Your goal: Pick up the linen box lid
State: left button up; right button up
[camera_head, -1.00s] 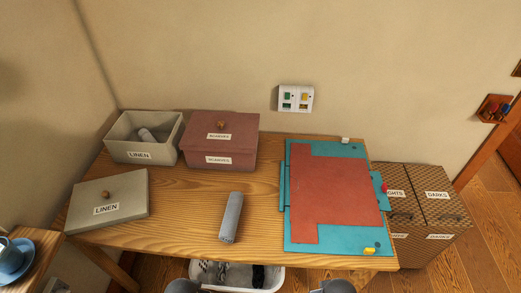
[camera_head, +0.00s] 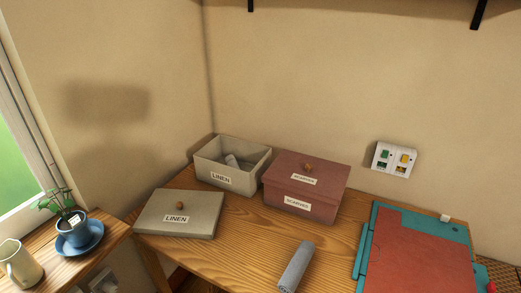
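The linen box lid (camera_head: 178,213) is a flat greyish-beige lid with a small wooden knob and a LINEN label. It lies on the left end of the wooden table (camera_head: 250,245), near its front left corner. The open linen box (camera_head: 221,178) stands behind it and to the right, with a grey rolled item (camera_head: 232,161) inside. Neither of my grippers shows in the head view now.
A lidded reddish scarves box (camera_head: 305,187) stands right of the linen box. A grey roll (camera_head: 295,266) lies in front of it. A teal and red board (camera_head: 418,250) covers the table's right. A side table at left holds a potted plant on a blue saucer (camera_head: 92,241) and a jug (camera_head: 18,265).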

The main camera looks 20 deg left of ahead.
aim_at(169, 213)
jog(key=u, duration=1.35)
